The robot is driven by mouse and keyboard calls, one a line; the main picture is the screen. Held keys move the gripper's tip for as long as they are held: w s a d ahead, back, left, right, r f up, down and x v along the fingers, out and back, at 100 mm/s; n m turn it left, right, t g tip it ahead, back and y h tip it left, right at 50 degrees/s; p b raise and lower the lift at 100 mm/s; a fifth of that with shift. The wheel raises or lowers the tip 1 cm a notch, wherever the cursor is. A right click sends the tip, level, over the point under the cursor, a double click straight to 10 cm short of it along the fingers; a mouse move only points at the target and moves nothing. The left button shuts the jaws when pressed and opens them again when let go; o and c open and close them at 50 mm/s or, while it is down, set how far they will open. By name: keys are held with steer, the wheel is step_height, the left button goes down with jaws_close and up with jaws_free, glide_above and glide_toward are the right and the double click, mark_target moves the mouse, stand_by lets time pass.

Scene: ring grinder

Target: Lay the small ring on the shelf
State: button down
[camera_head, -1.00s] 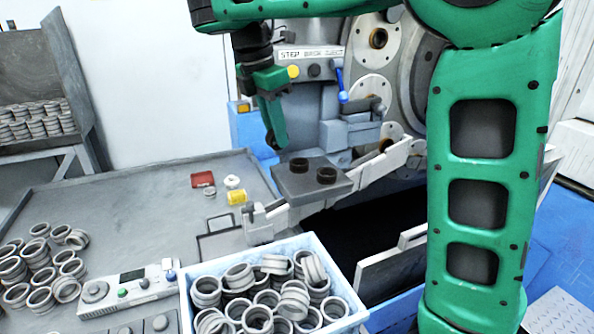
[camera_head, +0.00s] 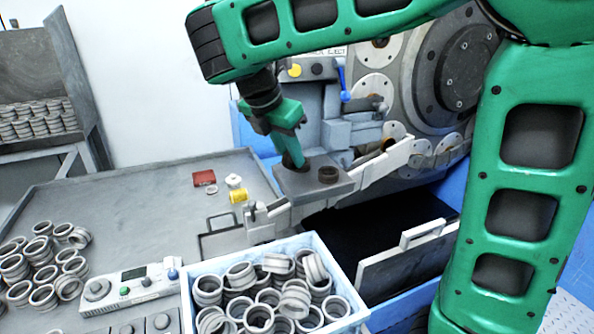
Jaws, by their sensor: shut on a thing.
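My gripper (camera_head: 295,161) points down over the left part of a grey block-like plate (camera_head: 308,188) beside the machine. It is shut on a small dark ring, which its fingers largely hide. I cannot tell whether this ring still touches the plate. A second small dark ring (camera_head: 328,174) stands on the plate just to the right, apart from the gripper. At the far left is a grey shelf rack (camera_head: 38,85) with several rows of stacked rings on it.
A white bin (camera_head: 345,285) full of grey rings stands in front. Loose rings (camera_head: 45,265) and a control panel (camera_head: 130,290) lie on the grey table (camera_head: 110,210). A red box (camera_head: 204,178) and yellow cylinder (camera_head: 239,196) stand near its back. The table's middle is clear.

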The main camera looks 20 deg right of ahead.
steer(key=shift+w+d+f, duration=0.3)
steer(key=shift+d+f, duration=0.05)
steer(key=shift+d, duration=0.15)
steer(key=shift+w+d+f, duration=0.25)
steer(key=shift+d+f, duration=0.1)
steer(key=shift+d, duration=0.15)
steer(key=shift+f, duration=2)
steer(key=c, duration=1.6)
jaws_free()
steer(key=shift+r, duration=0.1)
steer(key=v, duration=1.2)
steer(key=shift+s+a, duration=0.1)
